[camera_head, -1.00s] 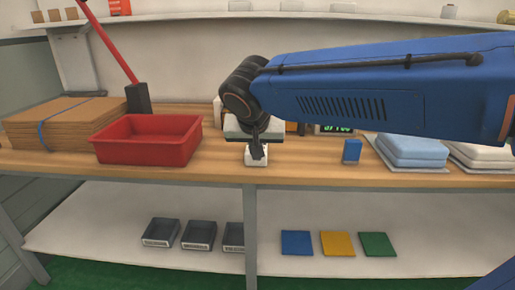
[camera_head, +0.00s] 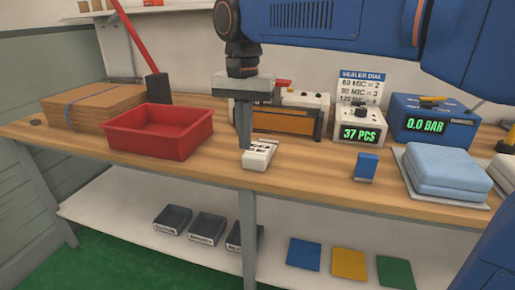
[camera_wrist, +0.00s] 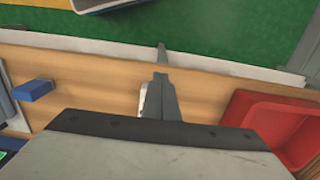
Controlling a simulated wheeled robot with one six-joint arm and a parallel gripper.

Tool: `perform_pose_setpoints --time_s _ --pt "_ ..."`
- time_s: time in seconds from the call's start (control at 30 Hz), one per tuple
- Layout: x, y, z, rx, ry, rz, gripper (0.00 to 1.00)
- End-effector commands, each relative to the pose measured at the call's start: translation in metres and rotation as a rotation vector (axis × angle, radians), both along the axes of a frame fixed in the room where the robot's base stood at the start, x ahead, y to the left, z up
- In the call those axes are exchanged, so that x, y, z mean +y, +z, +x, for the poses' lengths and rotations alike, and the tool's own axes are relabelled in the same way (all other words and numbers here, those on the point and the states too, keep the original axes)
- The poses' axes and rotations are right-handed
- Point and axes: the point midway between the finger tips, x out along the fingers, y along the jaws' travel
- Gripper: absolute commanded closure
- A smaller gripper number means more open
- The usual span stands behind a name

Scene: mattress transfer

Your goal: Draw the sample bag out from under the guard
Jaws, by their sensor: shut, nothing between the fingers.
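My gripper (camera_head: 245,146) points down over the wooden bench, shut and empty, its fingertips at the left edge of a small white device (camera_head: 260,154). I cannot tell which part is the guard. I cannot make out the sample bag in either view.
A red tray (camera_head: 160,148) and stacked cardboard (camera_head: 92,105) lie left. A counter reading 37 PCS (camera_head: 358,123), a blue 0.0 BAR unit (camera_head: 435,120), a blue block (camera_head: 366,167) and folded pale-blue pads (camera_head: 447,168) lie right. Bare bench (camera_head: 310,175) lies between device and block.

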Motion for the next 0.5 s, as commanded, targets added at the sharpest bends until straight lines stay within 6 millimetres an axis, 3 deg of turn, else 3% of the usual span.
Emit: perform_pose_setpoints --time_s 0.5 --pt "-0.001 -0.081 0.0 0.0 -0.001 -0.002 1.0"
